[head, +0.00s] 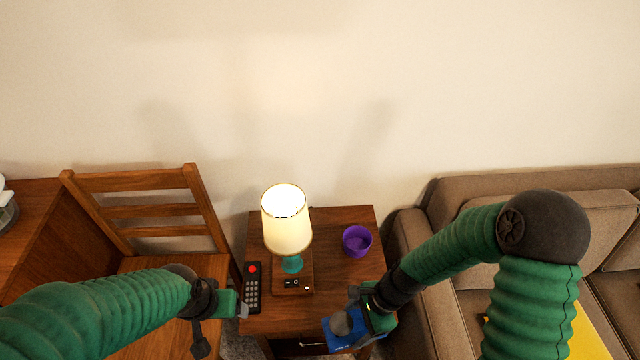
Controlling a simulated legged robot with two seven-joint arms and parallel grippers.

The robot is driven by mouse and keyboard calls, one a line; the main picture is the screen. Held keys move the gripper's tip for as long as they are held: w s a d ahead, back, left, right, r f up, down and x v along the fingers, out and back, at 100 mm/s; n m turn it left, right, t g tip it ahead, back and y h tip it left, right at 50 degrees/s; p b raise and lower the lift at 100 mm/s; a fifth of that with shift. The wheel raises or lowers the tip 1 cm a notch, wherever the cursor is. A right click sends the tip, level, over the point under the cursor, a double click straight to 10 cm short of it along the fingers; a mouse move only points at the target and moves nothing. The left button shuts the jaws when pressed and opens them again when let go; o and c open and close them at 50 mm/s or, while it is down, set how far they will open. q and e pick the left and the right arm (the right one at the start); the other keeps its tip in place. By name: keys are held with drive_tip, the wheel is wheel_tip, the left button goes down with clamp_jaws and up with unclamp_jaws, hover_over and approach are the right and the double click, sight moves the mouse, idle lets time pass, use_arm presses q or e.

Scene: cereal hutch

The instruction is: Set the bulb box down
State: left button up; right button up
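The bulb box (343,337) is blue with a grey round bulb shape on its face. It shows at the front right of the small wooden side table (330,215), over its front edge in the head view. My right gripper (368,308) is at the box's upper right and appears shut on it. Whether the box touches the tabletop cannot be told. My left gripper (238,308) is left of the table's front left corner, close to the remote; its fingers are too small to read.
A lit lamp (287,222) with a wooden base stands on the table. A wooden chair (150,212) is at left, a brown sofa (408,232) at right. Tabletop between bowl and box is clear.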

drive_tip(key=w+r+n+p, duration=0.1)
drive_tip(key=r+n, duration=0.1)
drive_tip(key=r, duration=0.1)
drive_tip(key=w+r+n+g+h+p, duration=0.1)
drive_tip(key=r+n+p, duration=0.1)
drive_tip(key=r, duration=0.1)
drive_tip(key=w+r+n+g+p, duration=0.1)
drive_tip(key=r+n, duration=0.2)
drive_tip(key=shift+w+d+h, duration=0.2)
drive_tip(key=shift+d+h, duration=0.05)
drive_tip(key=shift+h, duration=0.05)
drive_tip(key=w+d+r+n+g+h+p, duration=0.1)
drive_tip(key=w+d+r+n+p, duration=0.3)
drive_tip(key=d+r+n, duration=0.4)
wheel_tip(320, 180, up, 3)
drive_tip(key=shift+d+r+h+p, duration=0.15)
drive_tip(key=shift+d+h+p, duration=0.45)
drive_tip(key=shift+d+h, duration=0.25)
drive_tip(key=shift+a, duration=0.1)
drive_tip(key=shift+s, duration=0.1)
